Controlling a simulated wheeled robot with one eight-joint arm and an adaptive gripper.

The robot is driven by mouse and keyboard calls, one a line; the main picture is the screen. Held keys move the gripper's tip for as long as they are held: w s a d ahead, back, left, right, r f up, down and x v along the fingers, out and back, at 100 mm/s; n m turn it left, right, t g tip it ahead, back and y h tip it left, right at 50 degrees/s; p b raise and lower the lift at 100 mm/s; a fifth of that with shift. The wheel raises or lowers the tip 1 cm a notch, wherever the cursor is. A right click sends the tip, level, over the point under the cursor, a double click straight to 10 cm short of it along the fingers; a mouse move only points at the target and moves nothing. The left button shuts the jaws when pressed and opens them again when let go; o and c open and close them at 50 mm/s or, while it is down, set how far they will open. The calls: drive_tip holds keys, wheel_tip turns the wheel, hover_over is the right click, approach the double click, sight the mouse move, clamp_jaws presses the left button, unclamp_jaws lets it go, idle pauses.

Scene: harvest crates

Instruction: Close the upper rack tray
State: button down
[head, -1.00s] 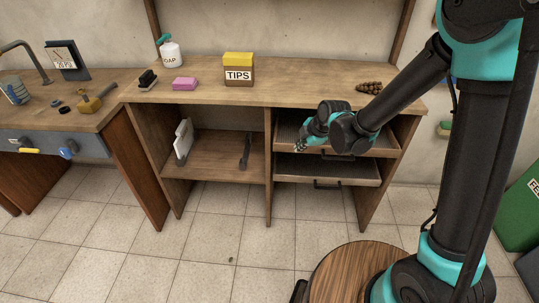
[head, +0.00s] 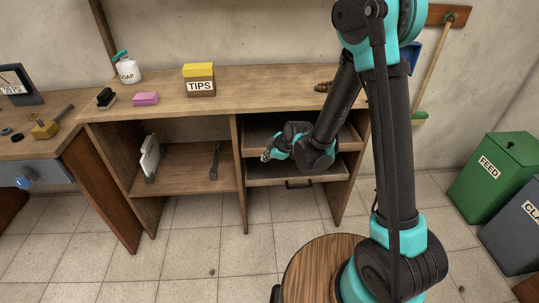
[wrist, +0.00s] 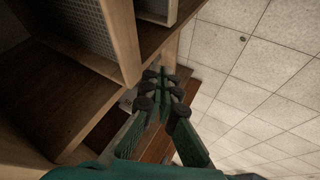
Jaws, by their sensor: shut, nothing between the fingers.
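The upper rack tray (head: 345,142) is in the right bay of the wooden bench in the head view. It has a wooden front and a grey mesh floor, and part of that floor shows, so it looks at least partly out. My arm hides much of its front and its handle. My gripper (head: 266,157) is shut and empty, by the left end of the tray front; contact cannot be told. In the wrist view the closed fingers (wrist: 163,92) point past a wooden tray edge with mesh behind it (wrist: 75,22); which tray this is cannot be told.
The lower tray (head: 262,181) with a dark handle (head: 299,184) sits below, its mesh also showing. The left bay holds a white item (head: 150,157). A TIPS box (head: 199,82), pink block (head: 146,98) and soap bottle (head: 127,69) stand on top.

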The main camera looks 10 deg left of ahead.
sight(262, 153)
drive_tip(key=shift+w+a+f, duration=0.45)
drive_tip(key=shift+w, duration=0.4)
drive_tip(key=shift+w+a+f, duration=0.45)
drive_tip(key=shift+w, duration=0.35)
drive_tip(key=shift+w+a+f, duration=0.45)
drive_tip(key=shift+w, duration=0.4)
drive_tip(key=w, duration=0.2)
drive_tip(key=w+a, duration=0.1)
drive_tip(key=w, duration=0.1)
drive_tip(key=shift+w+a, duration=0.15)
drive_tip(key=shift+w, duration=0.2)
drive_tip(key=shift+s, duration=0.1)
